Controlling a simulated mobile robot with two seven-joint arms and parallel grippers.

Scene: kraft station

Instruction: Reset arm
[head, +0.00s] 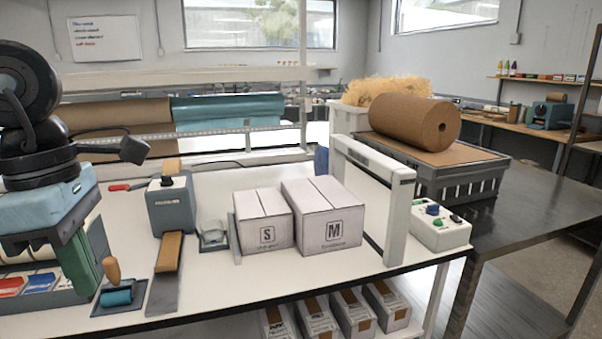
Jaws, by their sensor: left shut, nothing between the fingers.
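My left gripper (82,266) comes in from the left edge and points down over the left end of the white packing table (205,279). It is shut and empty. It hangs over the tray of coloured packets (41,280) and partly hides it; I cannot tell its exact height above them. My right gripper is not in view.
A grey tape dispenser (172,207) and a roller with a wooden handle (116,296) stand right of the gripper. White cartons S (265,220) and M (322,215) stand mid-table, near a white upright frame (397,215) and a button box (440,232).

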